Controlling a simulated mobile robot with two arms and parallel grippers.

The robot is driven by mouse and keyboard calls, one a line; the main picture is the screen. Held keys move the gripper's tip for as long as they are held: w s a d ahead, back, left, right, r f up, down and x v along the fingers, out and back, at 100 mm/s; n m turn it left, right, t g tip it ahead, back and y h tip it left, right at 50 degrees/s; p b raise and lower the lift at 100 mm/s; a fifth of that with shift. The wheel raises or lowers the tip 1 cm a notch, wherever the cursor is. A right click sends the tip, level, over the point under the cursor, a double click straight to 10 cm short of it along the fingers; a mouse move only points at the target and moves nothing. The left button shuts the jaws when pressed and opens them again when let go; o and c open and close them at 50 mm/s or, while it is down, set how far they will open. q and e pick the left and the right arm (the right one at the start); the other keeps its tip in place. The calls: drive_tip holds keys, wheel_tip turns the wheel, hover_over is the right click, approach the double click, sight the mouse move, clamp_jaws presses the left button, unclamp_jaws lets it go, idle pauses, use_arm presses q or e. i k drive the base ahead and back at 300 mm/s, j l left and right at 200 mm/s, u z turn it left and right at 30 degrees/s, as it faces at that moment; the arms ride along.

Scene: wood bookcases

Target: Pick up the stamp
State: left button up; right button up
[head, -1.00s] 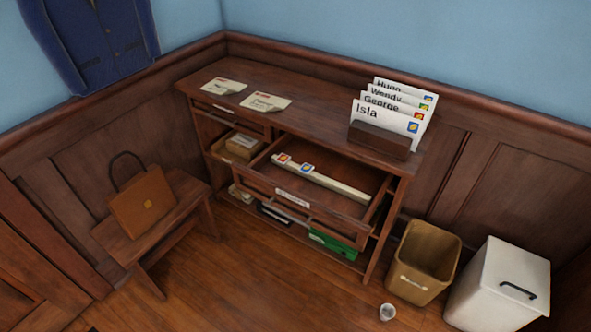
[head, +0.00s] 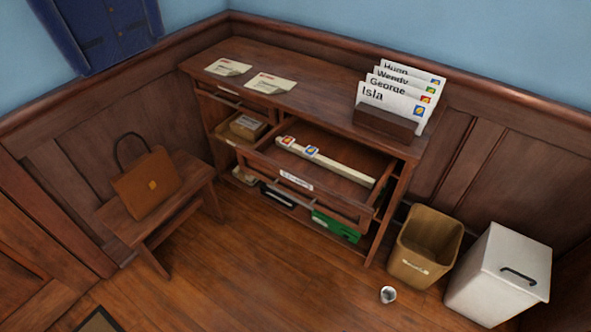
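Two small stamps show in the open drawer (head: 325,172) of the wooden desk. One stamp (head: 288,140) has orange-red colours. The other stamp (head: 312,150) has a blue edge and lies just to its right. Both sit at the left end of a long pale strip (head: 345,169) inside the drawer. Neither of my grippers is in the head view, and nothing touches the stamps.
Two envelopes (head: 271,83) lie on the desk top, left of a wooden rack (head: 385,124) of named envelopes. A bench with a brown bag (head: 148,184) stands left. Floor in front is clear.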

sight(310, 151)
drive_tip(key=i+u, duration=0.2)
drive_tip(key=i, duration=0.4)
drive_tip(key=i+l+u, duration=0.15)
drive_tip(key=i, duration=0.45)
